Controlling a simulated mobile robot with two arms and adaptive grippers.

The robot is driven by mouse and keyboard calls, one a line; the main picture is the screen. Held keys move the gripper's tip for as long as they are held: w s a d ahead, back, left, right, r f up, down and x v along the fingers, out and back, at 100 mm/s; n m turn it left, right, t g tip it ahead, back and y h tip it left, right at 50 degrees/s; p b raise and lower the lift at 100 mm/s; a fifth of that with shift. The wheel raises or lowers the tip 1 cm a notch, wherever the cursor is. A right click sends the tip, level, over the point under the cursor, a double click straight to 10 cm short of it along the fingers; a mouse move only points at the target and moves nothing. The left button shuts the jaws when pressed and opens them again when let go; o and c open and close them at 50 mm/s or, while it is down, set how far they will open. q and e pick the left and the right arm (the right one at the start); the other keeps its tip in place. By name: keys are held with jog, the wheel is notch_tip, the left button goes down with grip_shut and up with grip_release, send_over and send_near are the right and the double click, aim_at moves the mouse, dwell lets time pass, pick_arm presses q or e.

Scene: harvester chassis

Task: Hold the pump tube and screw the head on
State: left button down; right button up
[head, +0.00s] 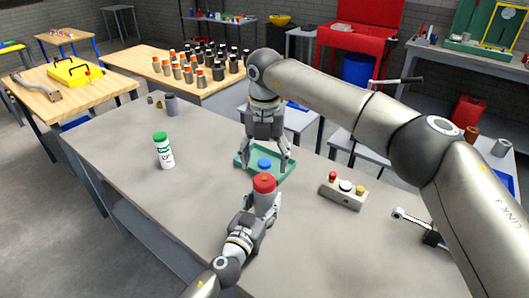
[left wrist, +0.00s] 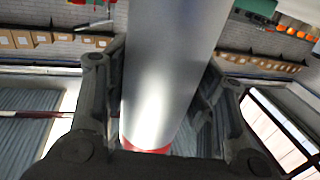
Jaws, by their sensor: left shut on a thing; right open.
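The pump tube (head: 265,198) is a grey cylinder with a red top, upright in the head view. My left gripper (head: 262,212) is shut around it. In the left wrist view the silver tube (left wrist: 168,70) runs between both fingers, with a red band at the bottom of that picture. A round blue part (head: 264,164), perhaps the head, sits in a green tray (head: 283,176) just behind the tube. My right gripper (head: 265,158) points down, open and empty, its fingers on either side of the blue part. I cannot tell whether they touch it.
A white bottle with a green cap (head: 164,150) stands left on the grey table (head: 125,190). A grey button box (head: 344,193) is right of the tray, with a metal tool (head: 415,222) beyond it. Grey cylinders (head: 171,104) stand at the far left end. The left-front tabletop is clear.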

aim_at(265, 178)
jog(key=n, duration=0.5)
jog(key=shift+r+n, duration=0.3)
jog(key=n, duration=0.3)
jog(key=shift+r, duration=0.15)
jog(key=n, duration=0.3)
jog(key=shift+r+n, duration=0.15)
jog(key=shift+n, duration=0.25)
jog(key=n, duration=0.4)
jog(key=shift+r+n, duration=0.2)
jog(key=shift+n, duration=0.1)
jog(key=shift+f, duration=4)
